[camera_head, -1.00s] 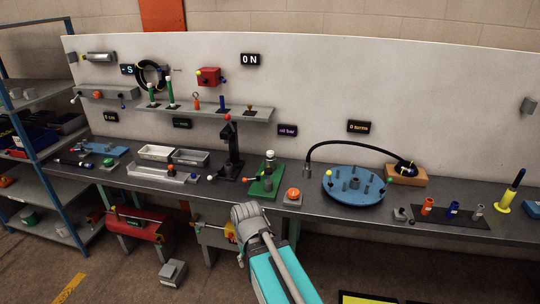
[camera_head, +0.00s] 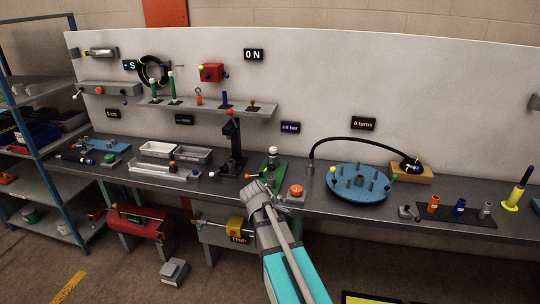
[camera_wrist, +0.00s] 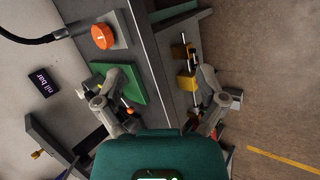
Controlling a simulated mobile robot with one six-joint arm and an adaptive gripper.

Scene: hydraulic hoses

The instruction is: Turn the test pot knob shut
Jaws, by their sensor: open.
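A green base (camera_head: 265,186) with an upright grey-and-green fitting (camera_head: 272,160) stands at the bench's front edge; it looks like the test pot. A small red-tipped handle (camera_head: 249,176) sticks out on its left side; I cannot tell surely whether this is the knob. My gripper (camera_head: 258,188) is in front of the green base and hides its front part. In the wrist view, my gripper (camera_wrist: 160,90) is open with its fingers wide apart and nothing between them. One finger overlaps the green base (camera_wrist: 128,78); the other is over the space below the bench.
An orange button (camera_head: 296,189) on a grey box sits just right of the green base. A black stand (camera_head: 233,145) rises to the left, and a blue round plate (camera_head: 350,190) lies to the right. A yellow box (camera_head: 236,225) hangs under the bench edge.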

